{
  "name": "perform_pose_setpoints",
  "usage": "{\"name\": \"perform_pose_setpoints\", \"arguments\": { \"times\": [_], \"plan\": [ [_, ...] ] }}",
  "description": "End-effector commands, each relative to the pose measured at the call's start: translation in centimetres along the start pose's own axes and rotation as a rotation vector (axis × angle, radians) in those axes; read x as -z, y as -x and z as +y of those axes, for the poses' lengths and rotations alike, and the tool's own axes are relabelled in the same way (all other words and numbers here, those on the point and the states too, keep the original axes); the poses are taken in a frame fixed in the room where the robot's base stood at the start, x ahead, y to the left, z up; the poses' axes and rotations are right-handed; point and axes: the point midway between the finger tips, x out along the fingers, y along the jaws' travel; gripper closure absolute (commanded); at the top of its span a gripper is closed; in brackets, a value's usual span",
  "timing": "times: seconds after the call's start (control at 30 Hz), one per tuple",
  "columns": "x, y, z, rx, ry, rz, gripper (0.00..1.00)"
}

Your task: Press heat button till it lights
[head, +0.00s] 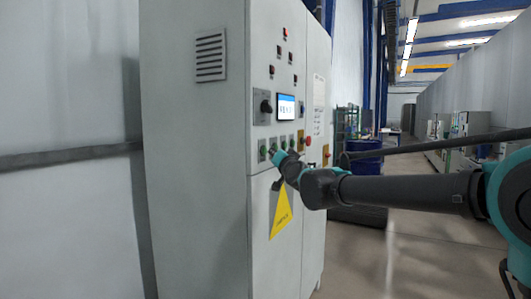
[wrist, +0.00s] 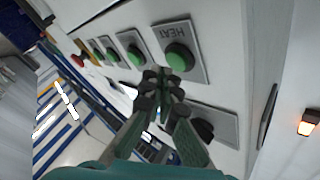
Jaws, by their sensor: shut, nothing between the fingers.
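The cabinet's heat button (wrist: 179,57) is a round green button on a grey plate marked HEAT, upside down in the wrist view. It looks much like the other green buttons, and I see no clear glow. In the head view it seems to be the leftmost green button (head: 263,153) of the row. My gripper (wrist: 160,78) is shut and empty, its fingertips just below and left of the button in the wrist view. I cannot tell whether they touch the panel. In the head view my gripper (head: 277,157) is close to the panel, right of that button.
More green buttons (wrist: 135,55) and a red button (wrist: 77,59) continue the row. A black rotary knob (head: 266,106) and a small screen (head: 286,107) sit above it. A yellow triangular sign (head: 281,212) is on the cabinet door. The aisle floor (head: 400,255) at right is open.

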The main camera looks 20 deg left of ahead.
Motion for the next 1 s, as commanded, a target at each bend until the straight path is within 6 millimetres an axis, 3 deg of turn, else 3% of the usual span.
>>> {"name": "perform_pose_setpoints", "arguments": {
  "times": [1.0],
  "plan": [
    [-0.52,-0.72,-0.57,0.0,0.0,0.0,1.0]
  ]
}}
